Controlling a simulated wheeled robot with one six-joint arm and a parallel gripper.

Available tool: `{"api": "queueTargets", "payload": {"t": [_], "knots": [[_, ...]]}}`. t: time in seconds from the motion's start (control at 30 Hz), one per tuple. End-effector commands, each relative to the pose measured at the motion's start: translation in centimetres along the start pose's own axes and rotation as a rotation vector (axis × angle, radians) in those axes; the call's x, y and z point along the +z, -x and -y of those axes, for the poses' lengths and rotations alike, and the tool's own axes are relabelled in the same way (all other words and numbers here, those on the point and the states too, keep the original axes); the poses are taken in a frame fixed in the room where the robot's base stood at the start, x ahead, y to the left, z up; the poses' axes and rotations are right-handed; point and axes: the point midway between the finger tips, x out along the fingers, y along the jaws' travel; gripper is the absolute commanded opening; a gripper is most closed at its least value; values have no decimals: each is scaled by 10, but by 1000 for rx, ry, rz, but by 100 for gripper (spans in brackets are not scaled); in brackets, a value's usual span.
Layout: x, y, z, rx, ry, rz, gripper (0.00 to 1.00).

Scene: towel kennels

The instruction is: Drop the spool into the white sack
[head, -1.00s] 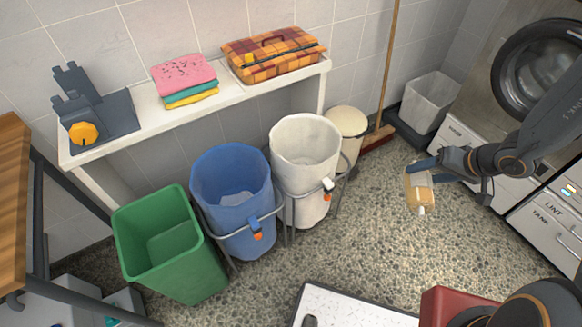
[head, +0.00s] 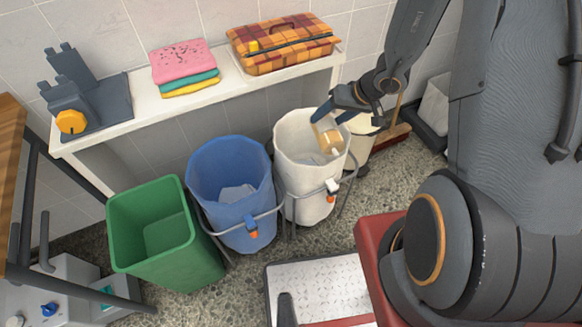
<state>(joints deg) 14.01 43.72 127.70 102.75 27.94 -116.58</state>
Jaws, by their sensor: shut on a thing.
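The white sack (head: 304,194) stands open in a metal frame, right of the blue sack. My gripper (head: 325,120) is over the right part of its mouth. It is shut on the spool (head: 331,139), a tan and pale piece that hangs tilted at the sack's opening. I cannot tell how far the spool is below the rim. The far right rim is partly hidden by my gripper.
A blue sack (head: 230,178) and a green bin (head: 148,215) stand to the left. A cream lidded bin (head: 361,125) is close behind the white sack. A white shelf (head: 120,125) with folded towels (head: 184,66) and a plaid box (head: 283,43) runs behind.

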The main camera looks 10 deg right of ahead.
Motion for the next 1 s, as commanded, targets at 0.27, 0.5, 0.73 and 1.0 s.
{"api": "queueTargets", "payload": {"t": [0.27, 0.5, 0.73, 1.0], "knots": [[-66, -50, -23, 41, -92, -44, 32], [-92, -62, -30, 58, -138, -66, 31], [-85, -79, -38, 59, -143, -66, 31], [-75, -103, -48, 58, -143, -66, 31]]}}
